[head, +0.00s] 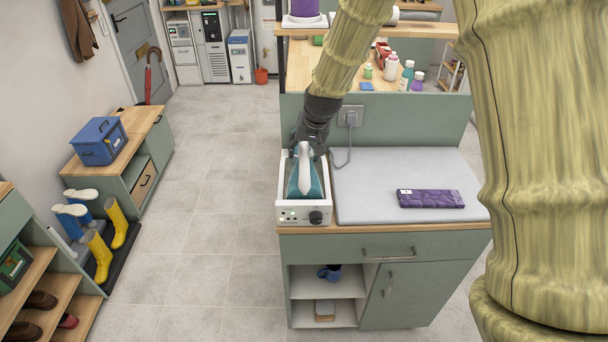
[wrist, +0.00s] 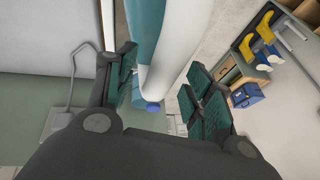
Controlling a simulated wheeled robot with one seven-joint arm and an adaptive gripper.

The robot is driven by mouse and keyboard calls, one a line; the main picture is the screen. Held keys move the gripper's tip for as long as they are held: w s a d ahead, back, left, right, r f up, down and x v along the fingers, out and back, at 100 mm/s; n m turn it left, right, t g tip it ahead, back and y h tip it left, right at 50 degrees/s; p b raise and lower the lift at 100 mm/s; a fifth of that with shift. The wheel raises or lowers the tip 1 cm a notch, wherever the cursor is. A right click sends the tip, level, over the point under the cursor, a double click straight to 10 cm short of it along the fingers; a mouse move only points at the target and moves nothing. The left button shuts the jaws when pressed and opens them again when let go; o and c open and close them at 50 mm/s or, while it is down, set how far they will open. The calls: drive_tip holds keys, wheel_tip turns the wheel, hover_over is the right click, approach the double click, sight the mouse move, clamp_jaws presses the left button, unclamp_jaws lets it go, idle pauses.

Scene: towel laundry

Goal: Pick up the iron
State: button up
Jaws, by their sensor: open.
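The iron (head: 305,177), teal with a white handle, rests on a white box-shaped base (head: 293,215) with a knob at the left of the counter. My gripper (head: 309,146) reaches down at the iron's far end. In the wrist view, the open fingers (wrist: 163,85) stand on either side of the iron's white handle (wrist: 184,42). A gap shows between the handle and the right fingers; whether the left finger touches it I cannot tell. My gripper partly hides the iron's far end in the head view.
A pale grey ironing pad (head: 375,170) covers the counter to the right, with a folded purple towel (head: 430,198) on it. A cord hangs from a wall socket (head: 351,116) behind the iron. A green panel and higher shelf with bottles stand behind. Open floor lies left.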

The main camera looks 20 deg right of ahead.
drive_tip(key=shift+w+f, duration=0.3)
drive_tip(key=shift+f, duration=0.3)
clamp_jaws()
drive_tip(key=shift+r, duration=0.1)
